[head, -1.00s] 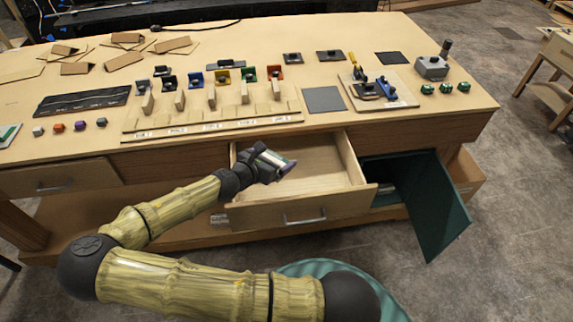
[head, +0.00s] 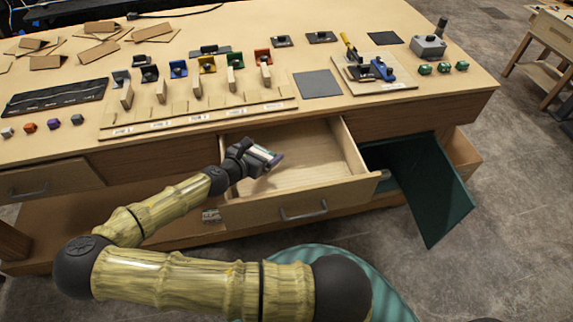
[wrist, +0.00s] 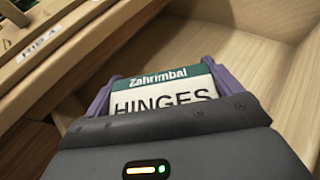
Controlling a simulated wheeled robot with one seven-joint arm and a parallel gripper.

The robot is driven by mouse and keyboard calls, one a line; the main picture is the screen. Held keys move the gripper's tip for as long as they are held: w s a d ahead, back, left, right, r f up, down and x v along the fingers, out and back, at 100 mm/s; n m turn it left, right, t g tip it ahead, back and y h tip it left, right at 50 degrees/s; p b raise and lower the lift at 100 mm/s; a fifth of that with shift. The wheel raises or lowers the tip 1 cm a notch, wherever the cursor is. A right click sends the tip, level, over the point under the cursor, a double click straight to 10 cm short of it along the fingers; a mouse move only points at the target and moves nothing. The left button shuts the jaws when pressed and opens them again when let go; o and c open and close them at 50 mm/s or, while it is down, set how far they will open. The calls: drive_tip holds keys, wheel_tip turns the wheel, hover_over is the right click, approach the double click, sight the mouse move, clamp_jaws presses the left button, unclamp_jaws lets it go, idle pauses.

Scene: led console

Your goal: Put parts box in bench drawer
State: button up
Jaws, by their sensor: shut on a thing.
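The parts box (wrist: 163,92) shows in the wrist view with a green and white label reading "Zahrimbal HINGES". My gripper (wrist: 165,95) is shut on it, with purple fingers on both sides. In the head view the box (head: 262,153) is small and partly hidden by my gripper (head: 268,160). The bench drawer (head: 318,163) is pulled out and its visible floor is empty. My gripper holds the box over the left part of the open drawer. I cannot tell whether the box touches the drawer.
A green cabinet door (head: 432,190) hangs open right of the drawer. The bench top (head: 235,30) holds a wooden rack (head: 200,112) with coloured parts, a grey square mat (head: 318,84) and a fixture board (head: 375,80). A shut drawer (head: 45,182) is at left.

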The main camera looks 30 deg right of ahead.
drive_tip(key=p, duration=0.1)
hover_over(287, 147)
drive_tip(key=s+a, duration=0.2)
drive_tip(key=a, duration=0.1)
wheel_tip(287, 147, down, 5)
drive_tip(key=shift+f, duration=0.1)
drive_tip(key=shift+w+d+f, duration=0.2)
drive_tip(key=shift+w+f, duration=0.05)
drive_tip(key=shift+w, duration=0.15)
drive_tip(key=shift+a, duration=0.15)
drive_tip(key=shift+s, duration=0.1)
drive_tip(key=shift+d, duration=0.3)
drive_tip(key=shift+w+d+f+p, duration=0.25)
drive_tip(key=shift+w+d+f, duration=0.15)
drive_tip(key=shift+d+f, duration=0.2)
drive_tip(key=shift+w+d+f+p, duration=0.2)
drive_tip(key=shift+w+d+f, duration=0.15)
drive_tip(key=shift+d+f, duration=0.2)
drive_tip(key=shift+f, duration=0.1)
